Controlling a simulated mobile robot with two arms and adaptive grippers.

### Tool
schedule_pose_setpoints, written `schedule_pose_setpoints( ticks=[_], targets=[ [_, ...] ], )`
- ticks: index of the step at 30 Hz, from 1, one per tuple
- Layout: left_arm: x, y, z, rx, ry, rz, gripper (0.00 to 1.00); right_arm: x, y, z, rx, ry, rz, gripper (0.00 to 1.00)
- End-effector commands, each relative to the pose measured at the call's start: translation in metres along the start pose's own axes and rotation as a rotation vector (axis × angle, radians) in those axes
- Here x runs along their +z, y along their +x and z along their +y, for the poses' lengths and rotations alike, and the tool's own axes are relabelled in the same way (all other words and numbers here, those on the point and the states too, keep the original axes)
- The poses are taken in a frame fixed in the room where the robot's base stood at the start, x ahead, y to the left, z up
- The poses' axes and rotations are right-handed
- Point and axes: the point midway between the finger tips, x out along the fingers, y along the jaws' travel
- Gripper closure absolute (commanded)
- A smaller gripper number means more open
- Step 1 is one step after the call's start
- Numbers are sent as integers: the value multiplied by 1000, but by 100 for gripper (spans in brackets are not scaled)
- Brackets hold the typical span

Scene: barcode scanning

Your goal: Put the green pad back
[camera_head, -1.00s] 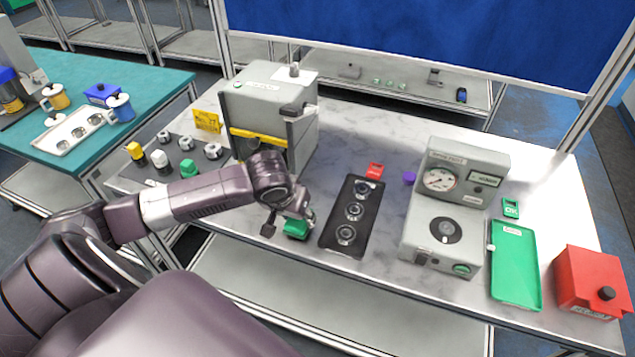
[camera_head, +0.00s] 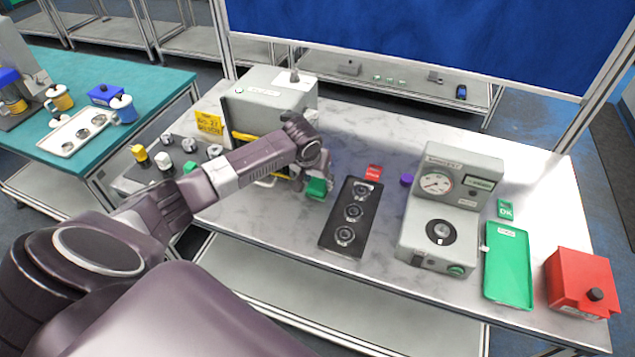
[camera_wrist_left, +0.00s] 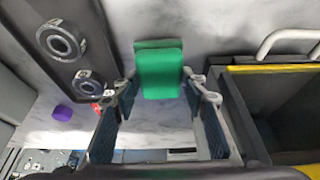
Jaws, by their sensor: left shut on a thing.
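The green pad (camera_head: 316,188) is a small block, held by my left gripper (camera_head: 320,176) between the grey machine and the black tray. In the left wrist view the green pad (camera_wrist_left: 160,73) sits between the two fingertips (camera_wrist_left: 165,92), with the marble tabletop behind it. The left gripper is shut on it. A dark rack (camera_head: 205,172) at the left carries several round grey parts and yellow, white and green blocks; my left arm partly covers it. My right gripper is not in view.
The grey machine (camera_head: 262,98) with a yellow-edged opening stands behind my arm. The black tray (camera_head: 338,218) holds three round fittings. A gauge device (camera_head: 462,178), a green tray (camera_head: 508,265) and a red box (camera_head: 580,282) stand to the right.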

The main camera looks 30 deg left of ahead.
Motion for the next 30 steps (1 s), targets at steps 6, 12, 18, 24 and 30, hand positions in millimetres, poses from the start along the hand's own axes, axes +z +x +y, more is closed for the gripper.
schedule_pose_setpoints(
  ticks=[6, 12, 18, 24, 30],
  targets=[
    [8, 10, 0, -2, 2, -7, 80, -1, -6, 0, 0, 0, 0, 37],
    [9, 11, 0, -2, 2, -8, 80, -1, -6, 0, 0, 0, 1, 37],
    [10, 13, -1, -2, 2, -8, 47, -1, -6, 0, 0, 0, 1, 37],
    [10, 12, -1, -2, 2, -7, 43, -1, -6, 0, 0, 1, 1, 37],
    [8, 8, 0, -2, 2, -6, 43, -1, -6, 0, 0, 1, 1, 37]
  ],
)
